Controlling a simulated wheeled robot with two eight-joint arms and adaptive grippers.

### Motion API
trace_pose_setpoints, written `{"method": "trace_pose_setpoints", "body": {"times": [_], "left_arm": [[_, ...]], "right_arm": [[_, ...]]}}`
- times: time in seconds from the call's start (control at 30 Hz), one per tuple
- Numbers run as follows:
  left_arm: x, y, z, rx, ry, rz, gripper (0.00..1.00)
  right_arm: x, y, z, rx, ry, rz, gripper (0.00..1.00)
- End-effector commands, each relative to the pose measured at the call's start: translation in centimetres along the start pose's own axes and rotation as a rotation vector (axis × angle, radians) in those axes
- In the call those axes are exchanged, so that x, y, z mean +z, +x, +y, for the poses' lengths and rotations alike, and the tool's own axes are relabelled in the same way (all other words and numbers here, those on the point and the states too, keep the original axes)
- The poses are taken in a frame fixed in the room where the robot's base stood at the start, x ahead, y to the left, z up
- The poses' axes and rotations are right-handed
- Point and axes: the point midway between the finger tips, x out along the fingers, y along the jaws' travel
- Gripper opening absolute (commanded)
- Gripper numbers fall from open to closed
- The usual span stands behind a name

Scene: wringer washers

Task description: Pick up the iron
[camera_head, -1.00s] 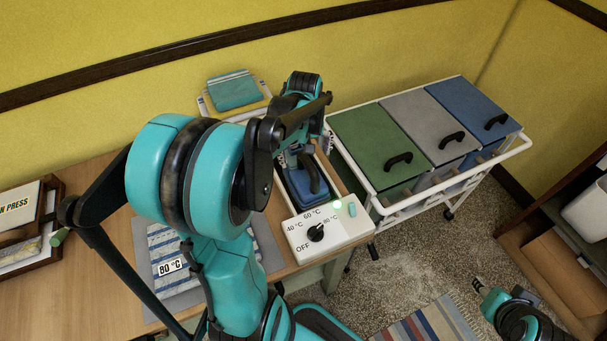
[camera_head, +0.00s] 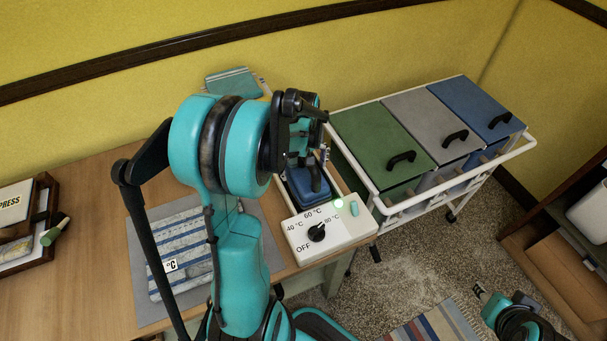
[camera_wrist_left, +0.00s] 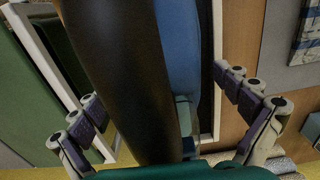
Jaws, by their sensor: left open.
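The iron (camera_head: 308,186) has a blue body and a dark upright handle. It sits in the white station with a temperature dial (camera_head: 318,232) at the table's right end. My left gripper (camera_head: 309,153) is just above the iron in the head view, partly hidden by its own arm. In the left wrist view the dark handle (camera_wrist_left: 125,75) and blue body (camera_wrist_left: 180,45) lie between the spread fingers of my left gripper (camera_wrist_left: 165,112). The fingers are apart from the handle on both sides.
A striped cloth (camera_head: 180,255) lies on a grey mat left of the station. A white cart (camera_head: 390,205) with green, grey and blue lids stands to the right. A wooden box (camera_head: 45,225) is at far left.

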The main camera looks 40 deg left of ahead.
Motion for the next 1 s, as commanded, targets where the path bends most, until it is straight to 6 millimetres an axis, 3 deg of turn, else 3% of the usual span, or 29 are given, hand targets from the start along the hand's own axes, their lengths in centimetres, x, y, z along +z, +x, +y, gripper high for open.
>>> {"method": "trace_pose_setpoints", "body": {"times": [0.03, 0.3, 0.33, 0.67, 1.0], "left_arm": [[0.0, 0.0, 0.0, 0.000, 0.000, 0.000, 0.92], [0.0, 0.0, 0.0, 0.000, 0.000, 0.000, 0.21], [0.0, 0.0, 0.0, 0.000, 0.000, 0.000, 0.15], [0.0, -0.5, 0.0, 0.000, 0.000, 0.000, 0.15], [0.0, -3.9, 0.0, 0.000, 0.000, 0.000, 0.15]], "right_arm": [[0.0, 0.0, 0.0, 0.000, 0.000, 0.000, 0.40], [0.0, 0.0, 0.0, 0.000, 0.000, 0.000, 0.40], [0.0, 0.0, 0.0, 0.000, 0.000, 0.000, 0.40], [-0.1, -0.2, 0.0, 0.000, 0.000, 0.000, 0.40], [-1.1, -1.6, 0.0, 0.000, 0.000, 0.000, 0.40]]}}
